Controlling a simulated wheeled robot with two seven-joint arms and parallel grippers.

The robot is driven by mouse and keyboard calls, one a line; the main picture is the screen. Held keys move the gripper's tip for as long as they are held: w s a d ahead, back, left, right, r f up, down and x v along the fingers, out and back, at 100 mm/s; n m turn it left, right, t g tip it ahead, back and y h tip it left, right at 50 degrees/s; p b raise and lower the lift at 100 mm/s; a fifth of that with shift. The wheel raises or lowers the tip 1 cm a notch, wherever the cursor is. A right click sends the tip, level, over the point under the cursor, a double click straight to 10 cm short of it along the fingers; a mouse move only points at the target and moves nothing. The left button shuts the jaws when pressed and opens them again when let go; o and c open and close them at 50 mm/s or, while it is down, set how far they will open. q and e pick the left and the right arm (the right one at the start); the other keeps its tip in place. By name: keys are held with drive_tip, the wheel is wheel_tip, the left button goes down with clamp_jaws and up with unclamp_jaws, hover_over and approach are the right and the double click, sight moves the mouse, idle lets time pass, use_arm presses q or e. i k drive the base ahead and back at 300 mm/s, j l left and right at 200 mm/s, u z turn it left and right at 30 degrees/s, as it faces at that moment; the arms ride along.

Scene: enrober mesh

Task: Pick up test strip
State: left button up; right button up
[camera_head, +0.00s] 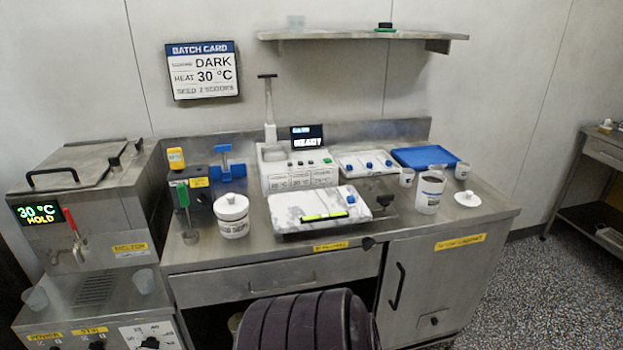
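A thin bar, bright yellow-green with dark ends (324,216), lies flat near the front edge of a white marbled slab (290,205). It may be the test strip, but no readable label confirms it. The slab rests on the steel counter, towards its front middle. A small blue piece (350,199) sits on the slab at the right. Neither of my grippers is in view, so I cannot see whether they hold anything.
A lidded white jar (232,222) stands left of the slab, and an open white jar (429,193) stands right. A white machine (299,172) and a blue tray (425,157) are behind. A tempering unit (87,200) is at the left. The counter's front edge is near the slab.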

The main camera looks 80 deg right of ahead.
sight(349, 200)
drive_tip(key=z, duration=2.95)
